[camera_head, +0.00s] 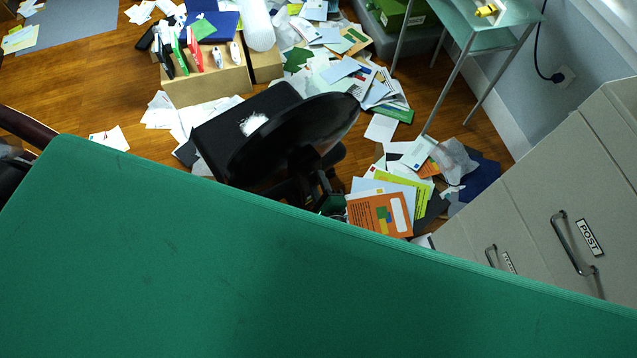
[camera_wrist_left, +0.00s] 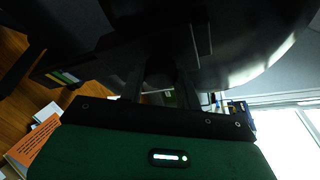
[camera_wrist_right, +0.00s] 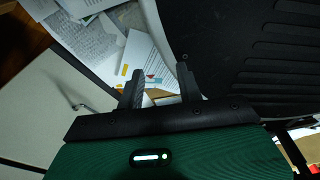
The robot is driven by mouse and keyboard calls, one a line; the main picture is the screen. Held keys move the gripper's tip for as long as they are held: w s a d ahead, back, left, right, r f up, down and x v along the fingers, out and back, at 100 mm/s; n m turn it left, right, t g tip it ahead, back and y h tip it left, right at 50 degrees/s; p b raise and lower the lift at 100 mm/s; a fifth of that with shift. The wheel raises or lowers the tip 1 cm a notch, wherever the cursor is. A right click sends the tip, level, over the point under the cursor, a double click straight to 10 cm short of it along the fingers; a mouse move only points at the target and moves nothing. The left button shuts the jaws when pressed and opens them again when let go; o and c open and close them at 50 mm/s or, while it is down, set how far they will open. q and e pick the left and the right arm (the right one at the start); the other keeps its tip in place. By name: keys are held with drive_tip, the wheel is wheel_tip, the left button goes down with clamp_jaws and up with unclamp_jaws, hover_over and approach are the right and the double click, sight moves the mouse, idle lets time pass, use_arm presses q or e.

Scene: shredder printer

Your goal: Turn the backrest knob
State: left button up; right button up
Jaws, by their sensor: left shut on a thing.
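The black office chair (camera_head: 292,138) stands beyond the large green surface in the head view. Its glossy dark underside or back fills the top of the left wrist view (camera_wrist_left: 240,60). My left gripper (camera_wrist_left: 162,80) is shut on a dark part under the chair's curved panel. This part looks like the backrest knob (camera_wrist_left: 160,68), but its outline is lost in shadow. My right gripper (camera_wrist_right: 160,84) is open, with loose papers showing beyond the gap between its fingers. Its right finger lies close to a ribbed black chair panel (camera_wrist_right: 255,55); I cannot tell whether they touch.
A large green surface (camera_head: 230,270) covers the near part of the head view. Papers (camera_head: 380,128) litter the wooden floor around the chair. A cardboard file box (camera_head: 205,82) stands behind it, a glass side table (camera_head: 500,25) at the back right, and grey drawers (camera_head: 560,190) at the right.

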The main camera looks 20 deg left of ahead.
use_arm(q)
drive_tip(key=o, duration=1)
drive_tip(key=shift+c, duration=0.2)
drive_tip(key=shift+d, duration=0.1)
drive_tip(key=b+v, duration=0.2)
drive_tip(key=v, duration=1.1)
drive_tip(key=shift+s+d, duration=0.2)
drive_tip(key=shift+s, duration=0.1)
use_arm(e)
drive_tip(key=shift+w+f, duration=0.15)
drive_tip(key=shift+w, duration=0.65)
use_arm(q)
drive_tip(key=shift+r, duration=0.1)
use_arm(e)
drive_tip(key=shift+a, duration=0.1)
